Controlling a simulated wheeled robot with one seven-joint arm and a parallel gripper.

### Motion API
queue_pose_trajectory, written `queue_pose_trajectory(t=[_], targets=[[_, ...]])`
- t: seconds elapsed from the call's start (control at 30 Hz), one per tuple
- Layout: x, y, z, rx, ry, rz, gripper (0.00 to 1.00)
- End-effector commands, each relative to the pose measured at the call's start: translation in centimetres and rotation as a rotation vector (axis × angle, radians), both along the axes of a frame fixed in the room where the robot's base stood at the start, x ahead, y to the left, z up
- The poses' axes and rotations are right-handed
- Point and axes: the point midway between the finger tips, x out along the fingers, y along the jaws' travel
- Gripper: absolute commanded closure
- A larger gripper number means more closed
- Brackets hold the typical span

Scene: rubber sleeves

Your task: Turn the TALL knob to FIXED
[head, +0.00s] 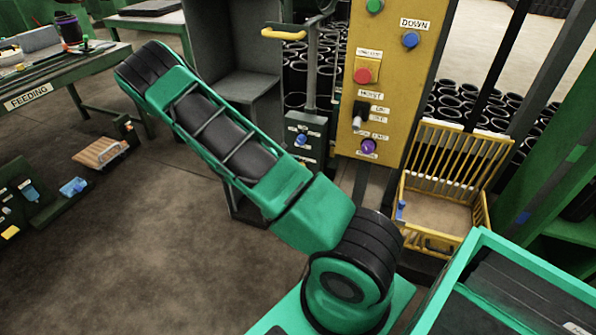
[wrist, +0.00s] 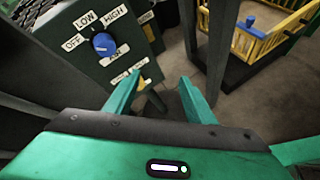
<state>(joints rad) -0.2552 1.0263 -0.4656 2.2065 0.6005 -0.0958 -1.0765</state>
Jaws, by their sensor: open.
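No label reading TALL or FIXED is legible in either view. On the yellow panel (head: 390,75) in the head view, a purple knob (head: 368,146) sits near the bottom with small unreadable labels. A grey box (head: 304,155) left of it carries a blue knob (head: 301,139). In the wrist view the blue knob (wrist: 103,43) has OFF, LOW and HIGH around it. Two small labels (wrist: 126,77) lie lower on that box, partly behind a finger; whatever they mark is hidden. My gripper (wrist: 161,76) is open and empty, its left finger near the box's lower edge. The head view does not show it.
The yellow panel has a red button (head: 363,75), blue button (head: 410,39), green button (head: 374,6) and black switch (head: 358,115). A yellow-railed crate (head: 430,241) stands below right. A grey cabinet (head: 240,60) is left of the box. Floor (head: 160,230) is open on the left.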

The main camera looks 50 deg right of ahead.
Motion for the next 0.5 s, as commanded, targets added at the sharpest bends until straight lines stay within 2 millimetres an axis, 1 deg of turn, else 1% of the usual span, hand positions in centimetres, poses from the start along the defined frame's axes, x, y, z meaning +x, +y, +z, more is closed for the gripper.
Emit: queue_pose_trajectory(t=[0.03,0.2,0.33,0.5], targets=[[0.6,-0.1,-1.3,-0.035,0.050,0.065,0.50],[2.7,-0.5,-4.7,-0.146,0.204,0.285,0.50],[3.9,-0.4,-6.8,-0.214,0.300,0.420,0.50],[4.8,-0.3,-8.4,-0.267,0.374,0.525,0.50]])
